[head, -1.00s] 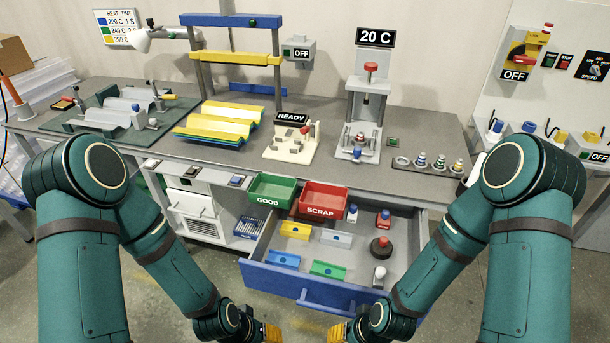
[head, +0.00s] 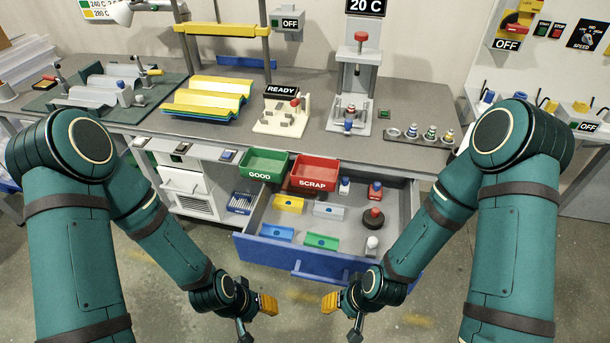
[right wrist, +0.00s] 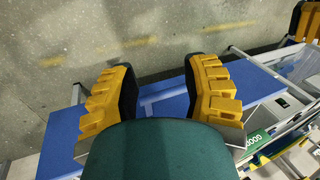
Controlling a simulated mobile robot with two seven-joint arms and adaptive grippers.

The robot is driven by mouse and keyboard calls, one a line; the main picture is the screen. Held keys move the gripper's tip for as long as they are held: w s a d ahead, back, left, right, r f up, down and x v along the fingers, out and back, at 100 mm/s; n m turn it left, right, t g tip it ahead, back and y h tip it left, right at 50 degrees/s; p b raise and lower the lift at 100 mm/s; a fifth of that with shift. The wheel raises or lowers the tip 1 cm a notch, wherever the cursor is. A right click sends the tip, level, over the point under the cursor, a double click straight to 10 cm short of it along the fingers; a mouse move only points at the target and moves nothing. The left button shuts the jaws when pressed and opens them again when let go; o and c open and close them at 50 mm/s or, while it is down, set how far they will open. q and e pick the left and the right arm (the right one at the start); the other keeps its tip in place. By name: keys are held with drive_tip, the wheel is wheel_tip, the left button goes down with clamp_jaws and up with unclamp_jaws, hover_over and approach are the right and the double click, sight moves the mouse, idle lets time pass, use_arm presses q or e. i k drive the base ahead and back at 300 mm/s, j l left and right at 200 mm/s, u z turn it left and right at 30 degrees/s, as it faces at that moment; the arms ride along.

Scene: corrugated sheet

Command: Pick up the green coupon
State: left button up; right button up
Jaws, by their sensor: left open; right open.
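The green coupon (head: 321,241) lies flat in the open blue-fronted drawer (head: 283,256), near its front wall, with a small blue mark on it. A blue coupon (head: 277,233) lies to its left, a yellow coupon (head: 289,203) and a grey coupon (head: 328,210) behind it. My left gripper (head: 268,305) is in front of the drawer, apart from it and empty. My right gripper (head: 330,302) is also in front of the drawer and empty. In the right wrist view its yellow fingers (right wrist: 165,90) are spread wide above the blue drawer front; the green coupon is not clearly seen there.
A green GOOD bin (head: 265,164) and a red SCRAP bin (head: 315,172) stand at the drawer's back edge. Small bottles, a black disc with a red knob (head: 373,219) and a white-topped piece (head: 372,246) are in the drawer's right part. Floor in front is clear.

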sight(311, 239)
drive_tip(key=l+u, duration=0.4)
drive_tip(key=k+l+u, duration=0.15)
drive_tip(key=u, duration=0.2)
drive_tip(key=k+l+u, duration=0.15)
drive_tip(key=u, duration=0.25)
drive_tip(key=i+l, duration=0.1)
drive_tip(key=i, duration=0.4)
